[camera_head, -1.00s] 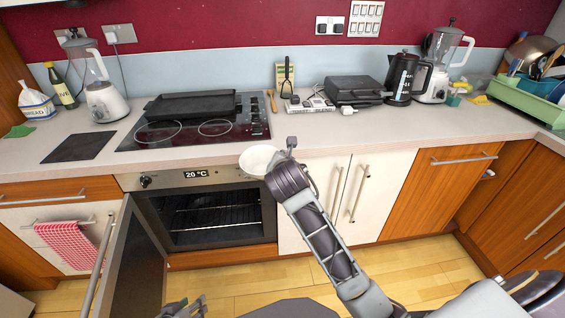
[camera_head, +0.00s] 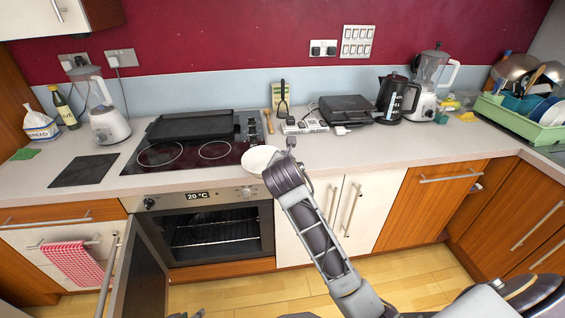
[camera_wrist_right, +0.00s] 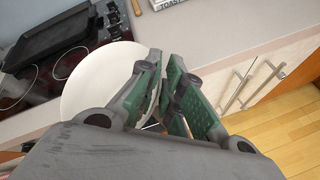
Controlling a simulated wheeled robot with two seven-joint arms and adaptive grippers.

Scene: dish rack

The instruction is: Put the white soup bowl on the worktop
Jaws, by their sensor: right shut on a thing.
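The white soup bowl (camera_head: 259,159) is in my right gripper (camera_head: 284,172), by the front edge of the worktop (camera_head: 330,153) just right of the hob. In the right wrist view the bowl (camera_wrist_right: 98,82) is large, with its rim between the green-padded fingers of my right gripper (camera_wrist_right: 168,90). The gripper is shut on that rim. The bowl overlaps the worktop edge in the head view; I cannot tell whether it touches the surface. My left gripper (camera_head: 186,314) shows only as a small piece at the bottom edge, and its fingers are not clear.
The hob (camera_head: 190,152) with a black griddle pan (camera_head: 190,125) lies left of the bowl. A toaster box (camera_head: 304,126), a black grill (camera_head: 345,110) and a kettle (camera_head: 393,97) stand farther back. The oven door (camera_head: 140,280) hangs open below. The worktop front right is clear.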

